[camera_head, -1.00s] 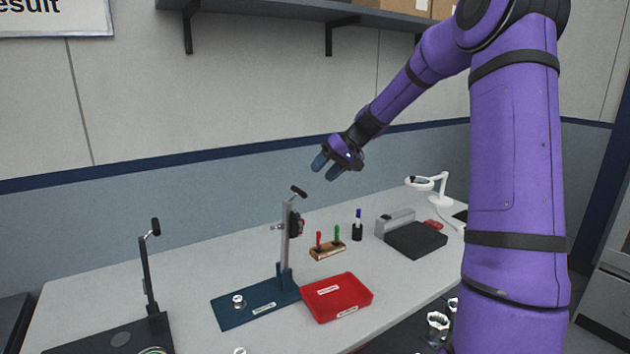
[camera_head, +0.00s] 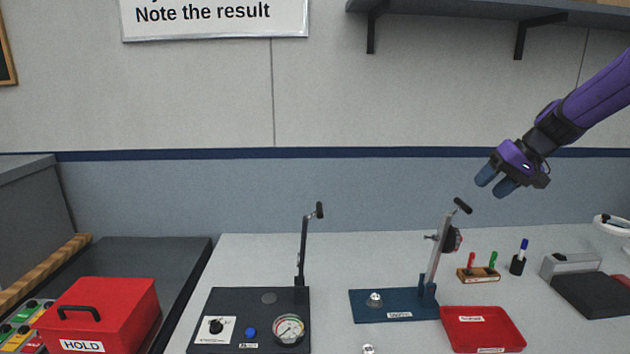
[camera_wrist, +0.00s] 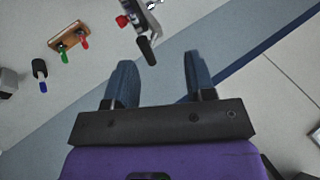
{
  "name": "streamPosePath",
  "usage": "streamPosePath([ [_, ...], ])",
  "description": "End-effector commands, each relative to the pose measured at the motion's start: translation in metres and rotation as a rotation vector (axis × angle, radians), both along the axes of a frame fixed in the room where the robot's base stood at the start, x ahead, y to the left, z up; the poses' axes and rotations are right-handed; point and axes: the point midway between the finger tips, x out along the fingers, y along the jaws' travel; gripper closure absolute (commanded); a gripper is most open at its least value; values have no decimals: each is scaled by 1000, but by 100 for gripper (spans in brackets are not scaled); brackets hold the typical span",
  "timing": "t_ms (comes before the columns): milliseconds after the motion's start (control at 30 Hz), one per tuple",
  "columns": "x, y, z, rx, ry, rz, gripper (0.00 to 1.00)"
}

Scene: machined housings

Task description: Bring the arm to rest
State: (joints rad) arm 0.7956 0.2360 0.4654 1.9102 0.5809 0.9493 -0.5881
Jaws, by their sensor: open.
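My gripper (camera_head: 495,182) hangs at the upper right in the head view, on my purple arm (camera_head: 590,100), above the bench. Its two blue-grey fingers are apart with nothing between them. In the wrist view my gripper (camera_wrist: 155,85) also shows open and empty. The blue-based stand (camera_head: 395,305) with a tilted post and black handle is below and left of it; the fingers are apart from the handle. A small metal part (camera_head: 375,299) sits on the stand's base.
A black gauge fixture (camera_head: 250,320) with a lever is left of the stand. A red tray (camera_head: 483,330), marker block (camera_head: 478,274) and pen cup (camera_head: 517,265) are to the right. A red HOLD box (camera_head: 98,315) stands far left. A small part (camera_head: 368,349) lies at the front.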

Motion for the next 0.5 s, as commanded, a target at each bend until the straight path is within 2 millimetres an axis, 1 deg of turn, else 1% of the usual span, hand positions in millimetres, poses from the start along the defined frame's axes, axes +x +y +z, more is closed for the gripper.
streamPosePath([
  [33,-13,18,9,-45,9,16,50],
  [200,-58,56,27,-171,38,30,50],
  [267,-75,68,33,-212,41,32,50],
  [300,-87,75,37,-237,42,33,50],
  [367,-105,85,43,-275,41,31,50],
  [500,-148,103,54,-352,27,26,50],
])
